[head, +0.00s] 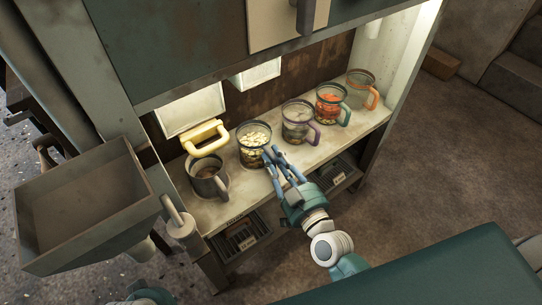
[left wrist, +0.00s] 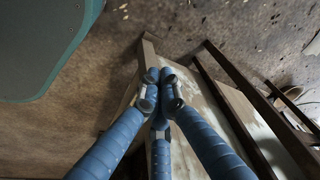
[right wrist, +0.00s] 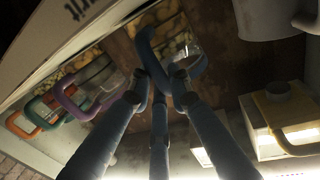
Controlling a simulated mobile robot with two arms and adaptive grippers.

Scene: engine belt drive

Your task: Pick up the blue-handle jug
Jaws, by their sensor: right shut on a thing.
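The blue-handle jug (head: 253,145) is clear, with pale pieces inside, and stands upright on the shelf, second from the left in the row. My right gripper (head: 271,154) is at its right front side, shut on its handle. In the right wrist view the blue handle (right wrist: 146,46) shows at the fingertips (right wrist: 168,84); the fingers hide part of it. My left gripper (left wrist: 162,86) has its fingertips together in the left wrist view, with nothing seen between them. In the head view its fingers are not visible.
A grey metal jug (head: 208,178) and a yellow handle (head: 205,138) are left of the jug. A purple-handle jug (head: 298,122), a green-handle jug (head: 330,103) and an orange-handle jug (head: 361,88) stand to the right. A hopper (head: 88,205) juts out at left.

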